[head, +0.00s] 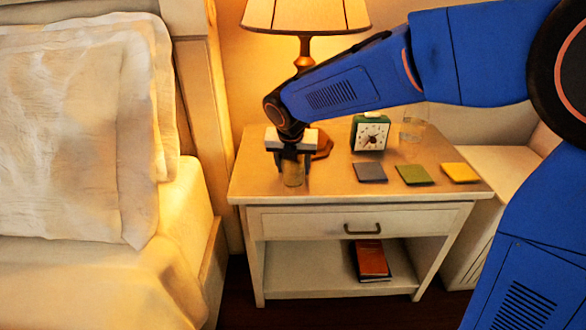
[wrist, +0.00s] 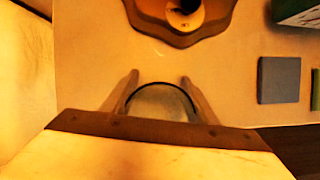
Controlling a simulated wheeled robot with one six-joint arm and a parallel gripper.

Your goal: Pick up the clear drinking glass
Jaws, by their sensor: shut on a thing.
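My gripper (head: 293,172) is at the left part of the nightstand top, pointing down, with its fingers on both sides of a see-through, round glass (head: 293,178). In the wrist view, my gripper (wrist: 160,98) has one finger on each side of the glass (wrist: 162,103), whose dark round rim shows between them. The glass looks upright and amber-tinted in the lamp light. I cannot tell whether its base touches the nightstand. A second clear glass (head: 412,128) stands at the back right of the nightstand, beside the clock and apart from my gripper.
The nightstand (head: 315,190) holds a lamp (head: 304,52) behind my gripper, a green clock (head: 370,133), and grey (head: 369,172), green (head: 414,175) and yellow (head: 460,172) coasters. The bed (head: 150,240) is close on the left. A red book (head: 372,260) lies on the lower shelf.

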